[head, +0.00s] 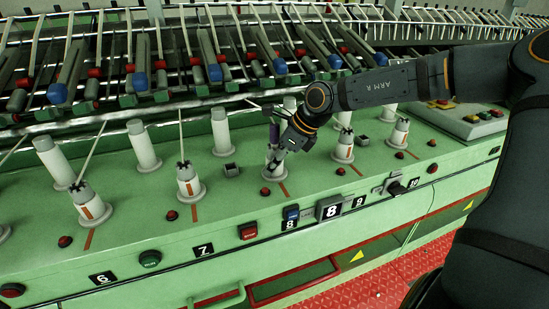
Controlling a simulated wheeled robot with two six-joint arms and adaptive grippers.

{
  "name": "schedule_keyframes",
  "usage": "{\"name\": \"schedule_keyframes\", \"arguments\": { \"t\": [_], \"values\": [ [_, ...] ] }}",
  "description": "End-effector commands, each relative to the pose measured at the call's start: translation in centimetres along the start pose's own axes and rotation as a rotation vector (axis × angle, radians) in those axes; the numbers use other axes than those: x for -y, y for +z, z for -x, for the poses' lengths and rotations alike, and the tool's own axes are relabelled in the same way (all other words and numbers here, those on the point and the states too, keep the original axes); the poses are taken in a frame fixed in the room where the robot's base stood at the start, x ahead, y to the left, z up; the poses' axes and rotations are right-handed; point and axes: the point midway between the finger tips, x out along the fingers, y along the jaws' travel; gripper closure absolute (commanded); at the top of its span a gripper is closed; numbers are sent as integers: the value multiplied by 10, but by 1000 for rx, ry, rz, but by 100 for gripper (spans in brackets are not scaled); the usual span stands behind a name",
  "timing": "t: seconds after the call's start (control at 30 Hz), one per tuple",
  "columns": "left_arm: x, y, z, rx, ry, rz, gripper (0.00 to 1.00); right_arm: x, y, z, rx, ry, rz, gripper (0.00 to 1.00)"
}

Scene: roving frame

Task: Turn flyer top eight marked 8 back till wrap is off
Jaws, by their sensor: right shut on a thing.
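The flyer top eight (274,164) is a pale cap on a round base, on the green deck above the small 8 label (290,225). An orange line runs on the deck in front of it. My right gripper (276,148) reaches down from the right and is shut on the flyer top, hiding much of its upper part. A purple piece (274,133) shows beside the gripper; I cannot tell whether it belongs to the gripper. The wrap cannot be made out at this size. My left gripper is out of view.
Similar flyer tops stand at left (188,182) and right (343,147), with white bobbins (221,132) behind. Red knobs (265,191) dot the deck. The front panel carries a red button (249,231), a blue button (292,212) and a large 8 sign (331,208).

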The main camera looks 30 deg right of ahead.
Motion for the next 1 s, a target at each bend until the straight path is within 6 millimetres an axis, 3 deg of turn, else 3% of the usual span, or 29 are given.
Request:
{"name": "schedule_keyframes", "arguments": {
  "t": [0.37, 0.4, 0.6, 1.0],
  "values": [
    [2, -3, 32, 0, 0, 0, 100, 1, 2, 3, -2, 113, 192, 88],
    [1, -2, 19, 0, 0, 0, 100, 2, -2, -4, -5, 136, 236, 88],
    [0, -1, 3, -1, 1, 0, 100, 2, -2, -4, -3, 242, 423, 88],
    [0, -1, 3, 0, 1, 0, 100, 0, 0, 0, 1, 273, 474, 88]
  ]
}}
